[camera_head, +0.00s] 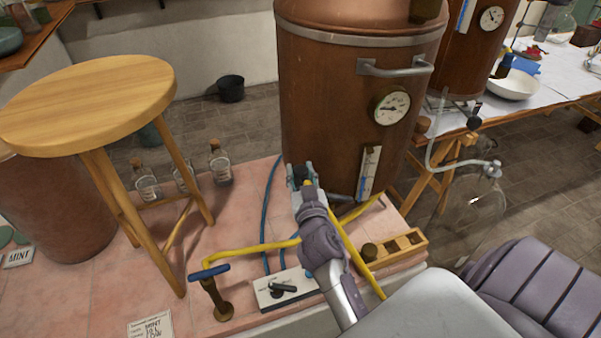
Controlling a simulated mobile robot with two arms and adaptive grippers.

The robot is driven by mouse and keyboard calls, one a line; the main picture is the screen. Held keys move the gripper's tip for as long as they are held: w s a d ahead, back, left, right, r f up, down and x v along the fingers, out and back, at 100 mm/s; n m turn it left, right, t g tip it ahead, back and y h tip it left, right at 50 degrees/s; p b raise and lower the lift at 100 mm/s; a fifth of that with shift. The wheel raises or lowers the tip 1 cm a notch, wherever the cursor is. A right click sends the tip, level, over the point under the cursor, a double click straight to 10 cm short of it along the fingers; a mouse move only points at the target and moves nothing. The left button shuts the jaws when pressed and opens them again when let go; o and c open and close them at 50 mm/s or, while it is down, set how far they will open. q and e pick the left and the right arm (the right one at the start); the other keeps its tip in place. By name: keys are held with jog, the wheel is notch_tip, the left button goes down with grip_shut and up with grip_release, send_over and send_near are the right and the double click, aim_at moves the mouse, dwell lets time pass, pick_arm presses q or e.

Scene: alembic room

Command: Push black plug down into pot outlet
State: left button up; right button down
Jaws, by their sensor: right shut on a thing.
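The copper pot (335,95) stands on the pink tiled top, with a side handle, a round dial and a white gauge strip on its wall. My right gripper (300,172) is at the lower front left of the pot's wall, close against it in the picture. It is shut on a small dark thing, taken to be the black plug, which the fingers mostly hide. The pot outlet is hidden behind the gripper, so I cannot tell whether the plug sits in it. My left gripper is not in view.
A wooden stool (90,100) stands left, with several bottles (219,162) behind it. A brass valve with a blue handle (209,272), a yellow hose (250,248), a white switch panel (285,288) and a wooden block rack (397,246) lie around my right arm. Glassware (470,215) stands right.

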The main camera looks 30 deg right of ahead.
jog(key=shift+f+b, duration=0.75)
dwell(2.1)
jog(key=c, duration=0.7)
grip_release()
jog(key=shift+o, duration=0.2)
